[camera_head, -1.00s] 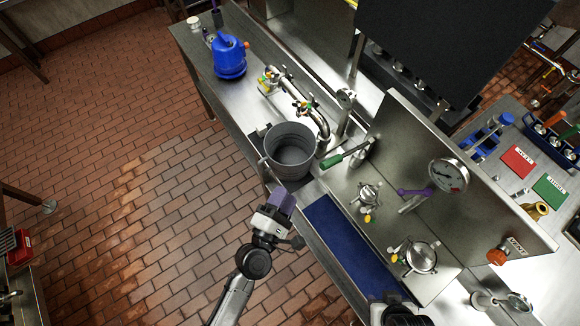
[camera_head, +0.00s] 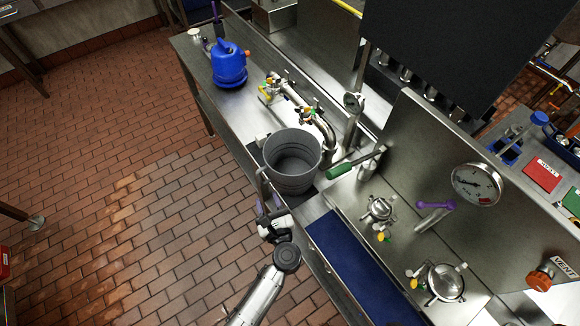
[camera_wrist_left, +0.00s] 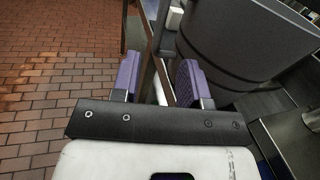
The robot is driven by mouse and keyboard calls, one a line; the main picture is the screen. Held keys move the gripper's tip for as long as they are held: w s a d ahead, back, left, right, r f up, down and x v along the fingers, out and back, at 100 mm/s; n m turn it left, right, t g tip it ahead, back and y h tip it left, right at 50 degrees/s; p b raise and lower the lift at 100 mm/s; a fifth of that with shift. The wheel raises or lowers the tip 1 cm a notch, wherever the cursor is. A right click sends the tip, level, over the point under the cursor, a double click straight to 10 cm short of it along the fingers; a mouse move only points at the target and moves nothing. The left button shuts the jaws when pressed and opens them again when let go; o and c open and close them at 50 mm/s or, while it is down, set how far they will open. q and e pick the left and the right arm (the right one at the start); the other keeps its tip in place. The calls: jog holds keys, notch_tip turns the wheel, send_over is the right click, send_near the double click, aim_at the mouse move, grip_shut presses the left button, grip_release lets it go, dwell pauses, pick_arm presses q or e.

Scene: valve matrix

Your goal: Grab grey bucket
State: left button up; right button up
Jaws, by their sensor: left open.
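The grey bucket (camera_head: 291,162) stands upright on the metal bench under the pipe spout, its open top facing up. In the left wrist view its curved wall (camera_wrist_left: 245,45) fills the upper right. My left gripper (camera_head: 268,205) is at the front edge of the bench, just to the near left of the bucket. Its purple fingers (camera_wrist_left: 158,82) are apart with nothing held between them. The right finger is close to the bucket wall; I cannot tell whether it touches. My right gripper is not in view.
A blue jug (camera_head: 229,64) stands farther back on the bench. The spout pipe (camera_head: 325,130) and a green-handled lever (camera_head: 343,170) are close to the bucket's right. A blue mat (camera_head: 350,262) lies in front. A gauge panel (camera_head: 420,150) rises at right.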

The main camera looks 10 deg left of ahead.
aim_at(261, 183)
pick_arm(q)
jog(key=shift+f+p+x, duration=0.2)
jog(key=shift+x, duration=1.8)
jog(key=shift+f+p+x, duration=0.15)
jog(key=shift+f+x, duration=0.05)
jog(key=shift+x, duration=1.8)
jog(key=shift+c, duration=0.3)
grip_shut()
